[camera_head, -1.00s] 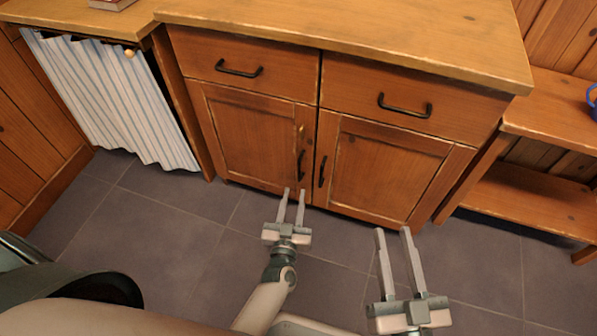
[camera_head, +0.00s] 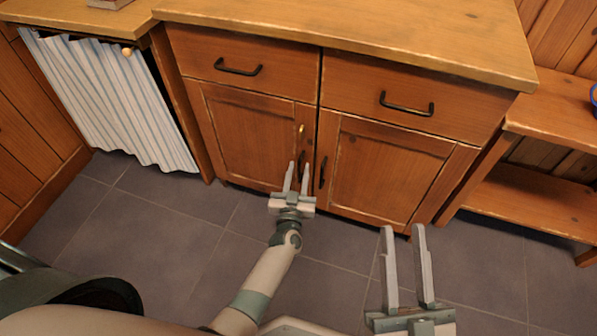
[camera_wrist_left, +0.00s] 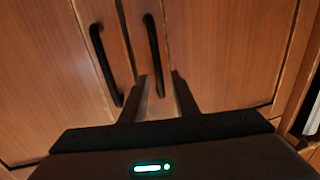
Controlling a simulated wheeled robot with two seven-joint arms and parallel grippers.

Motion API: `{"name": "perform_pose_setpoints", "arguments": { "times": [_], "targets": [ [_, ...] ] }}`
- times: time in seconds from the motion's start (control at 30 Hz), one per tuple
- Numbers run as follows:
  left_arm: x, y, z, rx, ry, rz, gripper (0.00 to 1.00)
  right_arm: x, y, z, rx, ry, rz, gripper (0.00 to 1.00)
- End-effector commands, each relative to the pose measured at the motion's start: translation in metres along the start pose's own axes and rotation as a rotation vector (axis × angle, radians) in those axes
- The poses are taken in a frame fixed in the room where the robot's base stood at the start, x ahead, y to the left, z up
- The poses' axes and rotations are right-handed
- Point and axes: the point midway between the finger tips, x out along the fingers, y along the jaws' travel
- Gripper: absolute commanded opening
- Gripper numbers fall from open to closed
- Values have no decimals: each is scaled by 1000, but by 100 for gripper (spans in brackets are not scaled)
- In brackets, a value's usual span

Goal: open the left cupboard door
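The left cupboard door (camera_head: 245,130) is a brown wooden panel, closed, below a drawer. Its black upright handle (camera_head: 301,158) is near its right edge, partly hidden by my left gripper (camera_head: 298,166). My left gripper is open, with its fingertips at the handle's lower part. The left wrist view shows the left door (camera_wrist_left: 225,50) on the right. Its handle (camera_wrist_left: 152,42) runs down between the two fingers (camera_wrist_left: 160,78); I cannot tell whether they touch it. My right gripper (camera_head: 403,228) is open and empty, over the floor before the right door.
The right door (camera_head: 380,165) is closed; its black handle (camera_head: 322,172) is close beside the left one and also shows in the wrist view (camera_wrist_left: 105,65). Two closed drawers are above. A striped curtain (camera_head: 105,100) hangs at left, a low shelf (camera_head: 535,200) stands at right. The floor (camera_head: 170,235) is clear.

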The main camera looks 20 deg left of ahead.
Motion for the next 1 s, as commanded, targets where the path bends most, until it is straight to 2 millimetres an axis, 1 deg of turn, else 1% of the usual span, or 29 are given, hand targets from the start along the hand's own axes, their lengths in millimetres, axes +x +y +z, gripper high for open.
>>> {"name": "perform_pose_setpoints", "arguments": {
  "times": [0.03,0.07,0.1,0.17,0.47,0.67,0.87,1.0],
  "targets": [
    [0,0,0,0,0,0,28,0,0,0,0,0,0,31],
    [0,0,0,0,0,0,23,0,0,0,0,0,0,31],
    [0,0,0,0,0,0,14,0,0,0,0,0,0,31],
    [0,0,0,0,0,0,0,0,0,0,0,0,0,31],
    [-2,-1,0,1,0,4,0,0,0,0,0,-4,-1,31],
    [-13,-5,0,4,-1,30,0,2,2,8,0,-47,3,31],
    [-38,-15,0,6,-2,92,0,3,9,28,0,-157,15,31],
    [-64,-26,-1,8,-2,155,0,1,15,46,4,-259,24,31]
  ]
}}
